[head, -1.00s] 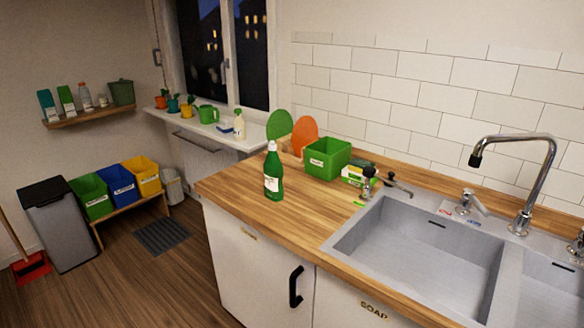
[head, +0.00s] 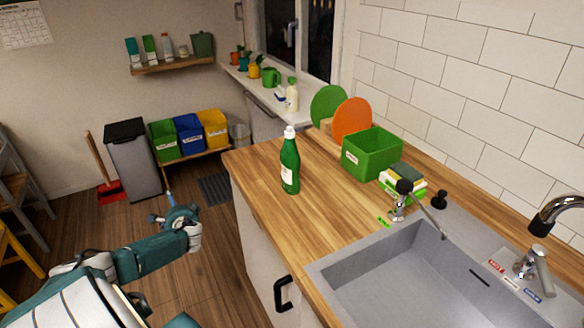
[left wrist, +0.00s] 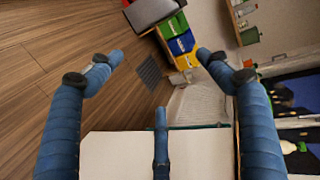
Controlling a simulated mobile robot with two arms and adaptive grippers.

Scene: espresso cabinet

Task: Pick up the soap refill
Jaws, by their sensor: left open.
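The likely soap refill is a green bottle (head: 290,168) with a white cap and a pale label. It stands upright on the wooden counter (head: 262,205), near its left end. My left gripper (head: 165,208) is left of the bottle, over the floor beyond the counter's edge, well apart from it. In the left wrist view its blue fingers (left wrist: 160,60) are spread wide with nothing between them. I cannot make out the bottle for sure in that view. My right gripper is not in view.
Behind the bottle are a green box (head: 372,158) and an orange round board (head: 352,120). Coloured bins (head: 188,136) stand far left. The counter around the bottle is clear.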

